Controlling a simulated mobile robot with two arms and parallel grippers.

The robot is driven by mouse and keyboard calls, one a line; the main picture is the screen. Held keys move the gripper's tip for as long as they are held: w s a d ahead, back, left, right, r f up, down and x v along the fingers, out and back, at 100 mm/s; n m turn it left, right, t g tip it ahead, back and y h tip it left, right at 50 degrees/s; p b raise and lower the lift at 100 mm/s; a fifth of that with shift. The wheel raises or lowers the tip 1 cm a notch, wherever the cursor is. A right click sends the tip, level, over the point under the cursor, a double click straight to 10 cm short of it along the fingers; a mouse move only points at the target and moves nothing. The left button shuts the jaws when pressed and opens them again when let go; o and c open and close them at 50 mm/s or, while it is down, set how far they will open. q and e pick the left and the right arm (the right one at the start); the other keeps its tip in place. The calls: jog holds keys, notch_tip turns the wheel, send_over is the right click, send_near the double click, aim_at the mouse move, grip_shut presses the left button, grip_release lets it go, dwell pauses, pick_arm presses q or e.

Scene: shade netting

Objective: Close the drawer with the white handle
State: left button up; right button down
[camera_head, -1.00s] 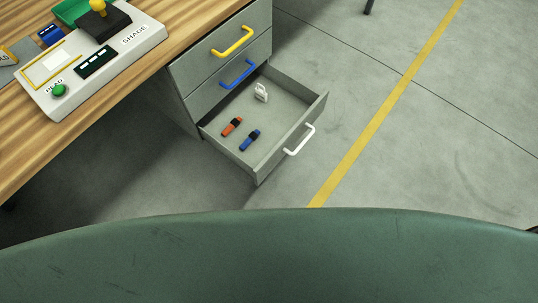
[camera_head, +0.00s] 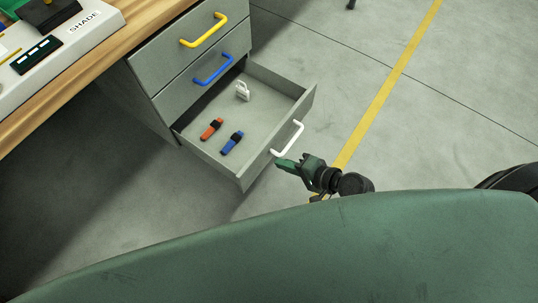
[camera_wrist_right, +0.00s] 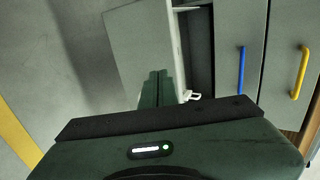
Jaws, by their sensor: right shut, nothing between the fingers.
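The bottom drawer (camera_head: 262,155) is pulled well out, with its white handle (camera_head: 290,140) on the front. My right gripper (camera_head: 281,163) is shut and empty, just in front of the drawer front near the handle's lower end. I cannot tell whether it touches. In the right wrist view its fingers (camera_wrist_right: 158,88) point at a large grey panel (camera_wrist_right: 138,45); a small white piece beside them is partly hidden, and I cannot tell what it is. My left gripper is not in view.
The drawer holds an orange item (camera_head: 211,129), a blue item (camera_head: 232,142) and a white item (camera_head: 243,91). Above are closed drawers with a blue handle (camera_head: 214,70) and a yellow handle (camera_head: 204,32).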

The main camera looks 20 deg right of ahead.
aim_at(261, 153)
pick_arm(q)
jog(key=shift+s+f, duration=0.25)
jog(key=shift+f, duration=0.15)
pick_arm(e)
jog(key=shift+w+a+f, duration=0.2)
jog(key=shift+w+a, duration=0.65)
jog(key=shift+w, duration=0.2)
jog(key=shift+w+a+f, duration=0.2)
jog(key=shift+w+a, duration=0.6)
jog(key=shift+w, duration=0.2)
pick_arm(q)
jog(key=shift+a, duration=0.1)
pick_arm(e)
jog(key=shift+w, duration=0.15)
